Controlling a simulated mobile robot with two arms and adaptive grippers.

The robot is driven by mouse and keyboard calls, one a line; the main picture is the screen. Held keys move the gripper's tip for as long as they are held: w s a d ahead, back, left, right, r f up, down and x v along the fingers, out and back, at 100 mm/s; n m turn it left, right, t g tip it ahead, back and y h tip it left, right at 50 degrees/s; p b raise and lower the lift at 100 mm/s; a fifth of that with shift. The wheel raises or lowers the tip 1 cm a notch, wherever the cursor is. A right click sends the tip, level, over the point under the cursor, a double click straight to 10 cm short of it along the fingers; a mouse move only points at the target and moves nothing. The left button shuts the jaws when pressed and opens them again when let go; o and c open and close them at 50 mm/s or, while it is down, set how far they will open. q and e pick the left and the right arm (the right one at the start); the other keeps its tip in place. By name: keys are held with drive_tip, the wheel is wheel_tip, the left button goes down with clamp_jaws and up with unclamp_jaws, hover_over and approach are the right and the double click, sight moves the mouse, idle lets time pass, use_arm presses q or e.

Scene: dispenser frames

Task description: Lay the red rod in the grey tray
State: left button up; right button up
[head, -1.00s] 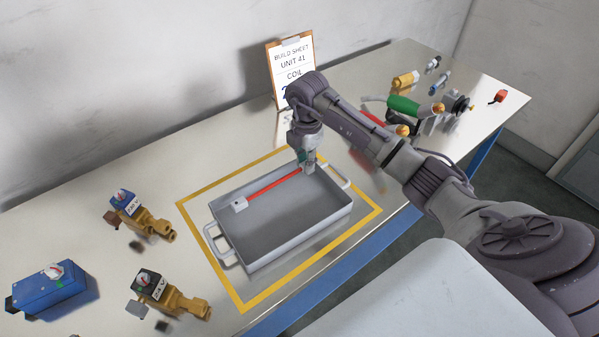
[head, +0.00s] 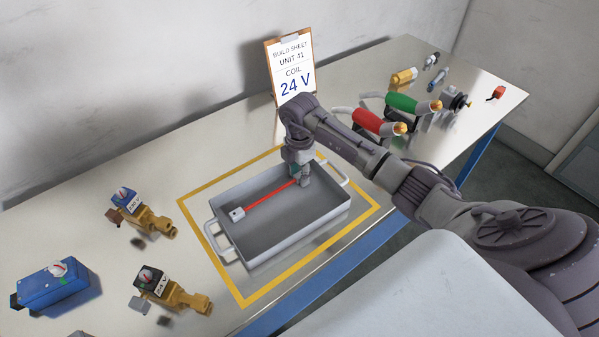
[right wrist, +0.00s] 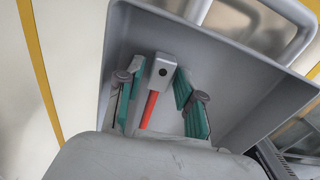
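The red rod (head: 268,197) has a small grey block at its ends and lies inside the grey tray (head: 283,250), along its far side. My right gripper (head: 304,179) is low in the tray at the rod's right end. In the right wrist view, its green-padded fingers (right wrist: 163,105) stand apart on both sides of the rod (right wrist: 150,108) and its grey end block, with gaps showing. The gripper looks open. The grey tray (right wrist: 240,75) also shows there around the fingers. My left gripper is not in view.
A yellow outline (head: 222,268) surrounds the tray. Brass valves (head: 142,212) and a blue box (head: 55,284) stand at left. A build sheet (head: 291,70) reading 24 V stands behind. Red (head: 368,121) and green (head: 405,103) cylindrical parts and smaller items are at right.

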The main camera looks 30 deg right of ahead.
drive_tip(key=shift+o, duration=0.2)
drive_tip(key=shift+r, duration=0.15)
wheel_tip(320, 180, up, 12)
drive_tip(key=b, duration=0.2)
idle(0.7)
